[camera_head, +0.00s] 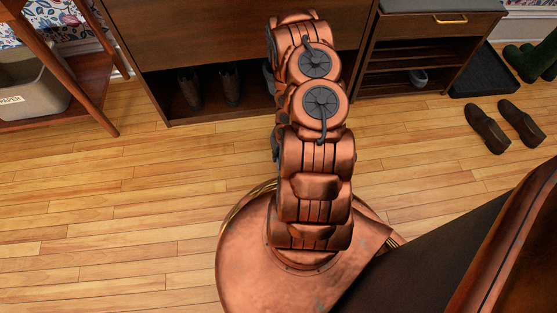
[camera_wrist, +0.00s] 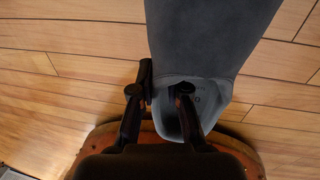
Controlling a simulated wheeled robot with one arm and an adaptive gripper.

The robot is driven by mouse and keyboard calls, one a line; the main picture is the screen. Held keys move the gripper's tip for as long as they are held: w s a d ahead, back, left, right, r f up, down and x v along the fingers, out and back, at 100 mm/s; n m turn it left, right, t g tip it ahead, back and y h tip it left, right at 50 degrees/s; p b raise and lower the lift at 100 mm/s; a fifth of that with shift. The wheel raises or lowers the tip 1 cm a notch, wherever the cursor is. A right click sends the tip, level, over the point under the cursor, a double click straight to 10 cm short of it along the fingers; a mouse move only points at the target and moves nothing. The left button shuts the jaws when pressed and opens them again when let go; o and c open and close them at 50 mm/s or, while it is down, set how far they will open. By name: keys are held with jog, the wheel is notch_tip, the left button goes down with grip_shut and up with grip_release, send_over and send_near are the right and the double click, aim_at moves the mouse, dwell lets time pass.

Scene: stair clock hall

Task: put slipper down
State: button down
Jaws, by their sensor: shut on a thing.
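A grey slipper (camera_wrist: 208,40) fills the upper middle of the wrist view, its near end between the dark fingers of my gripper (camera_wrist: 160,93). My gripper is shut on that end. The slipper's far end runs out of the top of the picture. Wooden floor shows behind it in the wrist view; I cannot tell how high above the floor it is. In the head view my arm rises in the middle, and neither my gripper nor the held slipper can be made out.
A small grey shoe or slipper (camera_head: 418,77) sits in the dark shoe bench (camera_head: 371,97). Brown shoes (camera_head: 488,130) stand on the floor at right, near a black tray (camera_head: 484,80) and green boots (camera_head: 531,60). Dark boots (camera_head: 230,86) stand under the cabinet (camera_head: 200,35). Floor at left is clear.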

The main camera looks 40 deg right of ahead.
jog(key=shift+f+b, duration=0.55)
jog(key=shift+f, duration=0.9)
jog(key=shift+f, duration=0.15)
jog(key=c, duration=1.2)
grip_release()
jog(key=shift+o, duration=0.2)
